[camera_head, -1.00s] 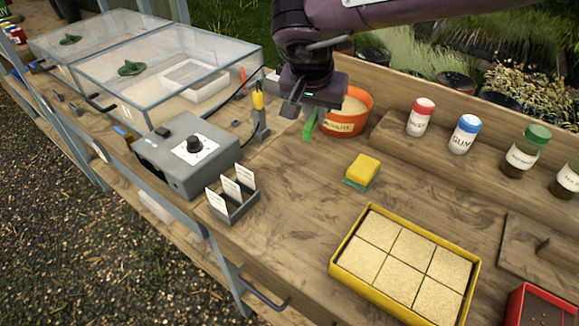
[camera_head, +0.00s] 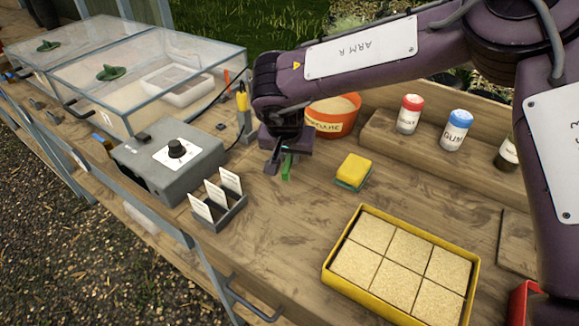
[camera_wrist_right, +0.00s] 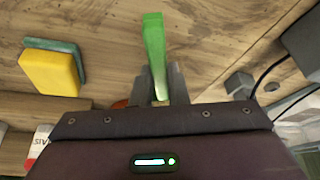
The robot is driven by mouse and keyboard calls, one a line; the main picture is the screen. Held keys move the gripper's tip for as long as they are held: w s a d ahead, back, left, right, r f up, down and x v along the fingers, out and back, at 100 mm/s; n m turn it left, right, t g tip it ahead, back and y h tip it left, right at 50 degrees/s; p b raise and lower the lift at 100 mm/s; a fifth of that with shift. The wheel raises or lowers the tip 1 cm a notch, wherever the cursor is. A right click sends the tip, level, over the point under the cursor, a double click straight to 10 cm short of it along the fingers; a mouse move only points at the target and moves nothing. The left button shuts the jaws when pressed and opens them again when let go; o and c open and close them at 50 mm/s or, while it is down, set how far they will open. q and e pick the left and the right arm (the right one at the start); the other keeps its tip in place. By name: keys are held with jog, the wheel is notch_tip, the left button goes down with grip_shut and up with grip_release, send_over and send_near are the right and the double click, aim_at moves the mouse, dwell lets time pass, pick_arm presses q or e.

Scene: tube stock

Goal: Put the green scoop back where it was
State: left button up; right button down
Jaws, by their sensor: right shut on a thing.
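The green scoop (camera_head: 286,167) is held in my right gripper (camera_head: 278,165), in front of the orange tub. In the right wrist view the scoop (camera_wrist_right: 154,50) sticks out between the two fingers of the right gripper (camera_wrist_right: 160,85), which are shut on it. In the head view most of the scoop is hidden by the gripper, and I cannot tell whether it touches the bench. The orange tub (camera_head: 330,121) of pale material stands behind the gripper, partly covered by my right arm. My left gripper is not in view.
A yellow and green sponge (camera_head: 353,171) lies right of the gripper. A grey control box (camera_head: 165,165) and a label holder (camera_head: 225,212) stand to the left. A yellow tray (camera_head: 328,277) of blocks lies in front. Shaker jars (camera_head: 409,115) stand on the shelf. Bare wood lies between label holder and tray.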

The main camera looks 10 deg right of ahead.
jog(key=shift+f, duration=1.95)
jog(key=shift+f, duration=0.1)
jog(key=c, duration=1.4)
grip_release()
jog(key=v, duration=1.2)
jog(key=shift+b, duration=0.3)
